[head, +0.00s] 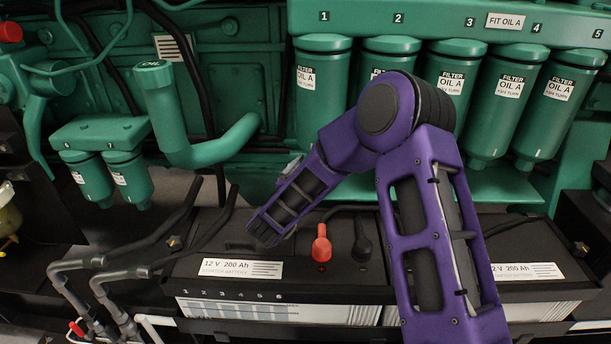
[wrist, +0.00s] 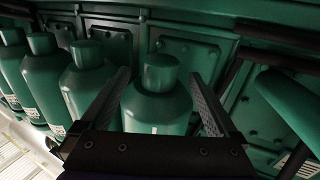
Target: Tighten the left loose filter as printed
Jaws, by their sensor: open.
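Several green canister filters hang in a numbered row under a green rail in the head view. Filter 1 (head: 322,75) is leftmost, and filter 2 (head: 389,54) is partly hidden by my purple arm. Filter 3 (head: 450,75), filter 4 (head: 500,100) and filter 5 (head: 556,105) hang to the right. Their labels read FILTER OIL A, with 3/4 TURN below. I cannot tell which are loose. In the wrist view my gripper (wrist: 160,82) is open, its fingers on either side of the end green filter (wrist: 158,105), apparently filter 1. Contact is unclear.
A FIT OIL A sign (head: 505,21) is on the rail. Two smaller filters (head: 110,178) hang at left beside a green oil filler (head: 153,85). Below stands a battery (head: 215,252) with a red terminal cap (head: 321,245). In the wrist view a neighbouring filter (wrist: 88,88) stands close left.

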